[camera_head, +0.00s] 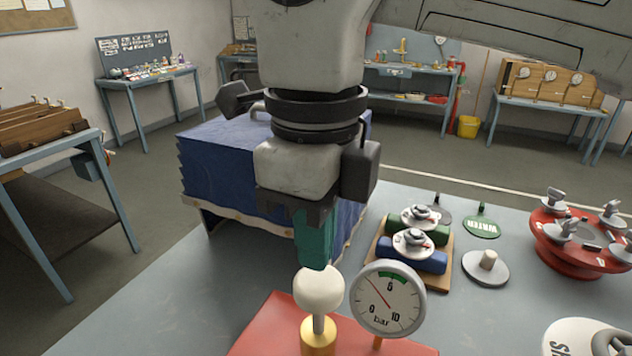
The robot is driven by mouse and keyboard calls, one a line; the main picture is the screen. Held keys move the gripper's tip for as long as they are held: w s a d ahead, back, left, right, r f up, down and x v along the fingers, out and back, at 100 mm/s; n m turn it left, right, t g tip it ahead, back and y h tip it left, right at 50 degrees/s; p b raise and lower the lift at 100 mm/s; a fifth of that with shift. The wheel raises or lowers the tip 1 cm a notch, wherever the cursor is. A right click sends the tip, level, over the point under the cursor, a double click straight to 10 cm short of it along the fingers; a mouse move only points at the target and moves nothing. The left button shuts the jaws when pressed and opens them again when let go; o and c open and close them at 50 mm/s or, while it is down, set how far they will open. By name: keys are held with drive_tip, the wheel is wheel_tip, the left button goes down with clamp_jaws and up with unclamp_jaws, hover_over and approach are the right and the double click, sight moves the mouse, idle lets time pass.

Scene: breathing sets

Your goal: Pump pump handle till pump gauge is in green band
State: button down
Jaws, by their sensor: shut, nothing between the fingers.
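The pump handle is a white ball knob (319,291) on a short rod above a yellow cylinder (318,337), on a red base (268,329). The round white pump gauge (402,307) stands just right of it, marked "bar". Its red needle points up and left, short of the green band at the top of the dial. My gripper (317,264) points down with its teal fingers together and empty. The fingertips appear right at the top of the knob; I cannot tell whether they touch it.
Right of the gauge are a wooden board (437,270) with blue and green valve blocks, a green "WATER" tag (482,227), a grey disc with a knob (486,268) and a red round stand (575,259). A blue-covered box (222,165) stands behind my arm. The grey table's left part is clear.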

sight(316, 278)
drive_tip(key=shift+f, duration=1.05)
drive_tip(key=shift+f+b, duration=1.4)
drive_tip(key=shift+f, duration=0.95)
drive_tip(key=shift+d+f, duration=0.1)
wheel_tip(316, 278, up, 15)
drive_tip(key=p, duration=0.2)
drive_tip(key=shift+f, duration=0.15)
